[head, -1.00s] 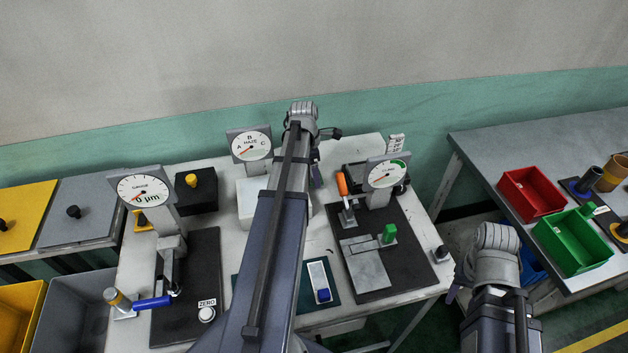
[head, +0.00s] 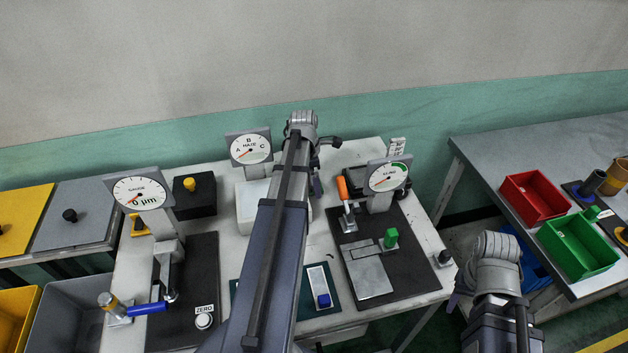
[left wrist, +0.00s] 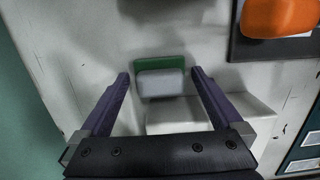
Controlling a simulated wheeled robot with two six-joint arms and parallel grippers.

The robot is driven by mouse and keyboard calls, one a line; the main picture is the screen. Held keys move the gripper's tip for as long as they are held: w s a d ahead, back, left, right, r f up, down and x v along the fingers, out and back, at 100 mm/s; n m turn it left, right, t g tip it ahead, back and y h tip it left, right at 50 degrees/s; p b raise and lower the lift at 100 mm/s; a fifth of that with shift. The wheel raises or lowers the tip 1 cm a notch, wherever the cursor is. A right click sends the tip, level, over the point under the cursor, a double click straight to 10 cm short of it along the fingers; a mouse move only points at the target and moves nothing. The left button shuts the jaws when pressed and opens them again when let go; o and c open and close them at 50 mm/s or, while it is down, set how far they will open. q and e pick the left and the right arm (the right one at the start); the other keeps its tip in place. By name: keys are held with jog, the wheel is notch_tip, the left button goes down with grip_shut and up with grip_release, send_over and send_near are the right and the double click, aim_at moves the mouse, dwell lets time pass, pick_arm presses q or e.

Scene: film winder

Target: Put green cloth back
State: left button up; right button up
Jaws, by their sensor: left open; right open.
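In the left wrist view, a green strip (left wrist: 159,65), which looks like the green cloth, lies along a small light-grey block (left wrist: 160,84). Whether it is folded or fixed to the block I cannot tell. My left gripper (left wrist: 160,78) is open, with one purple finger on each side of the green and grey piece; contact cannot be made out. In the head view my left arm reaches over the middle of the table and hides this piece. My right gripper (head: 456,298) is open and mostly hidden by its own wrist, low at the right, off the table's edge.
The white table (head: 215,172) holds a gauge stand (head: 140,193), a haze dial (head: 250,148) and a third dial (head: 388,177) by a dark plate with a green knob (head: 391,238). A white block (left wrist: 215,115) stands close to the left gripper. Red (head: 535,196) and green bins (head: 580,250) are right.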

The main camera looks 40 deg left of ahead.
notch_tip(320, 180, up, 12)
jog(key=p, duration=1.2)
jog(key=shift+r, duration=0.1)
